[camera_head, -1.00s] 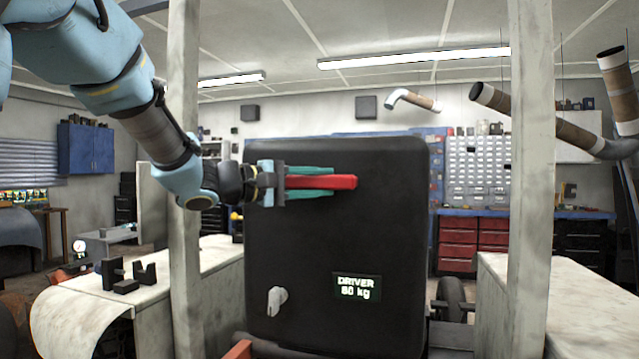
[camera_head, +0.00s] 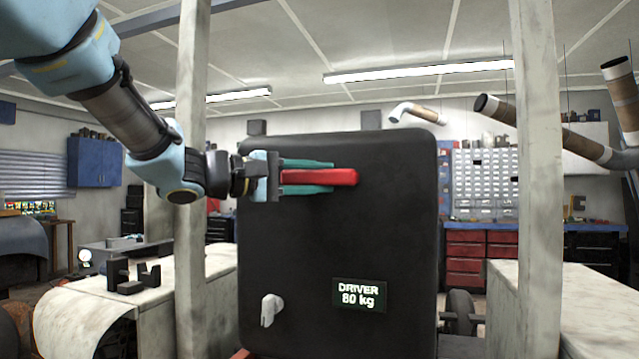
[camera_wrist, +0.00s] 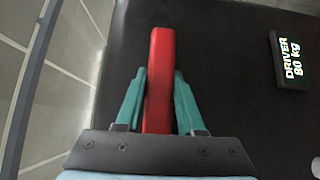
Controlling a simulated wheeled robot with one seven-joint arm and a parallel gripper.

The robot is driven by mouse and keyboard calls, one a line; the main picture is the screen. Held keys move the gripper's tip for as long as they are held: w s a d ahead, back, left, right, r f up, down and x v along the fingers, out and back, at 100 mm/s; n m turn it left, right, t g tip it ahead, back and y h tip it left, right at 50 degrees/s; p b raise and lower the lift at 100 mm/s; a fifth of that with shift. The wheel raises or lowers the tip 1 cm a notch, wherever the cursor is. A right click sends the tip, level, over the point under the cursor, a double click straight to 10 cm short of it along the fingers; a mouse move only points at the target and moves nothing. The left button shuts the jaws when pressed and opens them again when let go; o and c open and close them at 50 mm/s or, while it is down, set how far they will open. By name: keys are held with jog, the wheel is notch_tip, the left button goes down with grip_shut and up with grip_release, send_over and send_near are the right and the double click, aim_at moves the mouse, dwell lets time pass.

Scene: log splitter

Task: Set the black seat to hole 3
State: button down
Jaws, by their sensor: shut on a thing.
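The black seat (camera_head: 340,235) is a large upright black panel in the middle of the head view, with a label reading "DRIVER 80 kg" (camera_head: 359,294) on its lower right. It also fills much of the wrist view (camera_wrist: 235,100). A red handle (camera_head: 345,177) sits on its upper part. My gripper (camera_head: 308,178) comes from the left, and its teal fingers are shut on the red handle. In the wrist view the red handle (camera_wrist: 158,80) lies between both fingers. A pale knob (camera_head: 270,309) is on the seat's lower left. No numbered holes can be made out.
Two pale upright posts stand left (camera_head: 191,200) and right (camera_head: 534,180) of the seat. A pale worn panel (camera_head: 95,318) at the left carries small black blocks (camera_head: 133,275). Red drawers (camera_head: 468,262) and shelving stand behind.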

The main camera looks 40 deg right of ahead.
jog(key=c, duration=0.5)
grip_release()
jog(key=shift+b+v, duration=2.2)
jog(key=shift+v, duration=3.2)
